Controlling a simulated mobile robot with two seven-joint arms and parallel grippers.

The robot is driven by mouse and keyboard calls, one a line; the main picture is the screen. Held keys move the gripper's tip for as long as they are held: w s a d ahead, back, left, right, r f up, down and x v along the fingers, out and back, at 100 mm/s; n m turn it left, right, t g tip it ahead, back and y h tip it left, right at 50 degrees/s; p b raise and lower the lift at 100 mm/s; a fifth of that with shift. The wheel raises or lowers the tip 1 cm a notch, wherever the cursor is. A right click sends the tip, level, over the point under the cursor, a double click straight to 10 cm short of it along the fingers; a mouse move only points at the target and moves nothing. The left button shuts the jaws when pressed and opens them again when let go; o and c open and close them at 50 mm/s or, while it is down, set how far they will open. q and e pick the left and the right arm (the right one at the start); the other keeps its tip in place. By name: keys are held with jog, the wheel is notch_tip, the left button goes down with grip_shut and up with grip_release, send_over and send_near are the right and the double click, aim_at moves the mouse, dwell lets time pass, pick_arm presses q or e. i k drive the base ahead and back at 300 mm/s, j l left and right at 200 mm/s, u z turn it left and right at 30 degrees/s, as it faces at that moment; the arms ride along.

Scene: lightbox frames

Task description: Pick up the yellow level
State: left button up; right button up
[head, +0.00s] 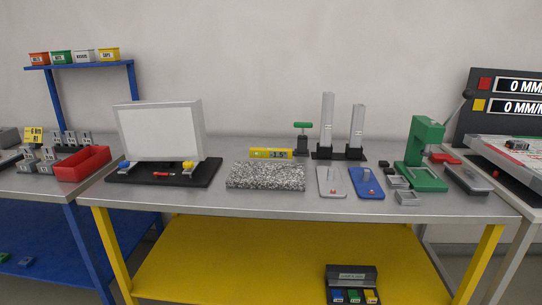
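The yellow level (271,153) is a short yellow bar with a small dark display reading. It lies on the grey metal tabletop of the middle bench, just behind the speckled granite block (265,176). The block stands close in front of its lower edge; I cannot tell whether they touch. Neither of my grippers shows in the head view.
The middle bench (225,204) has a white lightbox (160,131) on a black base at left.

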aim_at(255, 154)
jog(key=i+z, duration=0.1)
jog(key=z, duration=0.25)
jog(key=j+z, duration=0.1)
jog(key=z, duration=0.25)
jog(key=i+j+z, duration=0.1)
jog(key=z, duration=0.25)
jog(key=i+j+z, duration=0.25)
jog(key=j+z, duration=0.25)
jog(key=j, duration=0.15)
jog(key=i+j+z, duration=0.1)
jog(key=j, duration=0.3)
jog(key=i+j, duration=0.1)
jog(key=j, duration=0.25)
jog(key=z, duration=0.05)
